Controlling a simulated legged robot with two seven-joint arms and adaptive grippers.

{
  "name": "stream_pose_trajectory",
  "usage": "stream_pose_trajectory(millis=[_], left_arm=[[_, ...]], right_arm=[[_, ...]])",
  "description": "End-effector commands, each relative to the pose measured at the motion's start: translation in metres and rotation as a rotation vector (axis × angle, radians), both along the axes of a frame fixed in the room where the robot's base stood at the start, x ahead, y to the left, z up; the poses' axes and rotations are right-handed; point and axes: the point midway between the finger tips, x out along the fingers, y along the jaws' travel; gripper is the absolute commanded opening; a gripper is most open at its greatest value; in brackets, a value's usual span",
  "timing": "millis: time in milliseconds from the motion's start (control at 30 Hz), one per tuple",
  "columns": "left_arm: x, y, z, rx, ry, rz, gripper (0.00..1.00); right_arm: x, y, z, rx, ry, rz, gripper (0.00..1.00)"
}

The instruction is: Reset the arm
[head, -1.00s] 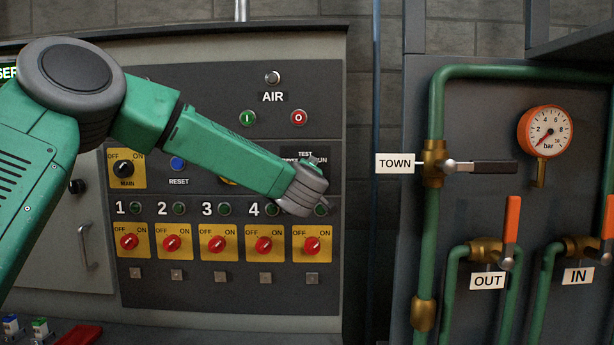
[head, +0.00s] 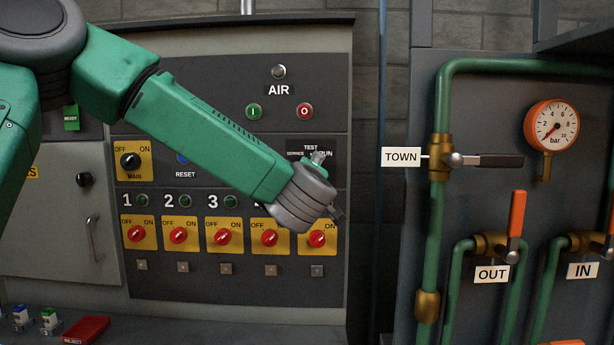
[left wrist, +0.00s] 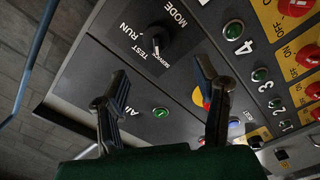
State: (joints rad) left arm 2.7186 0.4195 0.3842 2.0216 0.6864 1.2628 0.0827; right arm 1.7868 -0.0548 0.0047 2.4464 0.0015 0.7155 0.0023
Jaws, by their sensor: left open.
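My left arm, green with grey joints, comes in from the left across the dark control panel (head: 240,285) in the head view. My left gripper (head: 328,186) is in front of the panel's right part, mostly hidden by its own wrist. In the left wrist view its two dark fingers (left wrist: 162,95) are spread apart with nothing between them. Beyond them is the panel with the black mode selector (left wrist: 157,41), marked TEST, RUN and SERVICE. A blue RESET button (head: 186,158) is on the panel, left of my forearm. My right gripper is not in view.
Red OFF/ON switches (head: 223,237) line the panel's lower part. Green and red AIR buttons (head: 305,111) are above my forearm. To the right stand green pipes (head: 431,240), orange-handled valves (head: 515,222) and a gauge (head: 551,125). A red tray (head: 86,330) lies lower left.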

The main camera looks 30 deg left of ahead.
Motion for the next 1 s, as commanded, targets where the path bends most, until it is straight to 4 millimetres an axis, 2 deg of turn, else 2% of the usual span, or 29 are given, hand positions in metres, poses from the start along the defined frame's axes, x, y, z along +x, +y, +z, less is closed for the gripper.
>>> stream_pose_trajectory(millis=[200,667,767,867,967,1000], left_arm=[[-0.012,-0.007,0.000,0.000,0.000,0.000,0.56],[-0.012,-0.007,0.000,0.000,0.000,0.000,0.56],[-0.011,-0.008,-0.005,0.006,0.011,-0.006,0.56],[-0.007,-0.016,-0.032,0.041,0.066,-0.039,0.56],[-0.003,-0.031,-0.088,0.110,0.180,-0.112,0.56],[-0.003,-0.038,-0.116,0.141,0.238,-0.149,0.56]], right_arm=[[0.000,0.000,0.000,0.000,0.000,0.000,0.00],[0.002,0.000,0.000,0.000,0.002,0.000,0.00],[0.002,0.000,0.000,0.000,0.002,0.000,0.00],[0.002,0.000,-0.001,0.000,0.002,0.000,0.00],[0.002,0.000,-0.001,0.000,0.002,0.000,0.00],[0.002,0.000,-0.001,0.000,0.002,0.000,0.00]])
